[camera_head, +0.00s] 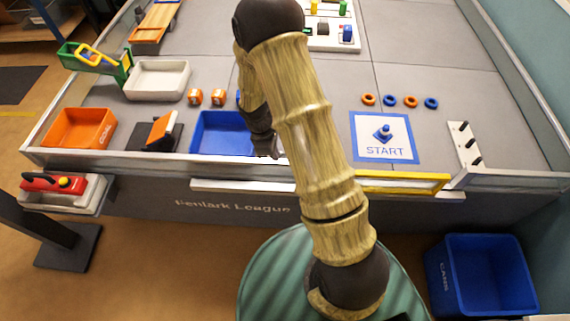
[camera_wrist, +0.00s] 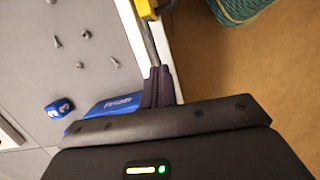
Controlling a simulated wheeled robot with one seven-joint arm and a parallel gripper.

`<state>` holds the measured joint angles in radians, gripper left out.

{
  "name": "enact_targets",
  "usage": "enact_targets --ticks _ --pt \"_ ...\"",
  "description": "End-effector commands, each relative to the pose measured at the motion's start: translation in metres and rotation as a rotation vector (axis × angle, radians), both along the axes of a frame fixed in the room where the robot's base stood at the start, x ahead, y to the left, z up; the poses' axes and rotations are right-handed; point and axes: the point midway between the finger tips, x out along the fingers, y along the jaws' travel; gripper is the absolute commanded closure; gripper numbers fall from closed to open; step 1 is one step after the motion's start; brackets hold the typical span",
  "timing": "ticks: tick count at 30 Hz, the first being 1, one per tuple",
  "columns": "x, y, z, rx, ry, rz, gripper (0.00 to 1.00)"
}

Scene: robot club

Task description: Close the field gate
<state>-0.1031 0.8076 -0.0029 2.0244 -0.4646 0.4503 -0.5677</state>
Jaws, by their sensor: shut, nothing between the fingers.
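The yellow bar (camera_head: 400,182), which I take to be the field gate, lies along the front edge of the field, right of my arm. My arm hides its left end, and I cannot tell how far open it stands. My gripper (camera_head: 272,152) is low at the front edge, by the right end of the blue tray (camera_head: 222,132). In the wrist view its dark fingers (camera_wrist: 157,75) are together and empty, beside the pale border rail. A yellow piece (camera_wrist: 147,8) shows ahead of them at the top, apart from the fingers.
A START mat (camera_head: 384,137), several rings, and a white pegged block (camera_head: 464,145) sit on the right side of the field. The orange tray (camera_head: 80,128) is at left. In the wrist view, a blue cube (camera_wrist: 60,107) and several screws (camera_wrist: 87,34) lie inside the rail.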

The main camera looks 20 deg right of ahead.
Motion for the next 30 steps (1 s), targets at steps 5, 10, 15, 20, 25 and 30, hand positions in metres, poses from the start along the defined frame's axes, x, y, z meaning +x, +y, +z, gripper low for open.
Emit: enact_targets --ticks 5,10,15,20,25,30 --pt "-0.015 -0.002 0.053 0.039 -0.092 -0.204 1.00" --pt "-0.041 -0.004 0.103 0.090 -0.184 -0.445 1.00" --pt "-0.073 -0.005 0.145 0.149 -0.270 -0.684 1.00" --pt "-0.105 -0.005 0.175 0.213 -0.342 -0.900 1.00" --pt "-0.128 -0.002 0.191 0.260 -0.383 -1.050 1.00" --pt "-0.133 -0.002 0.193 0.271 -0.391 -1.086 1.00"
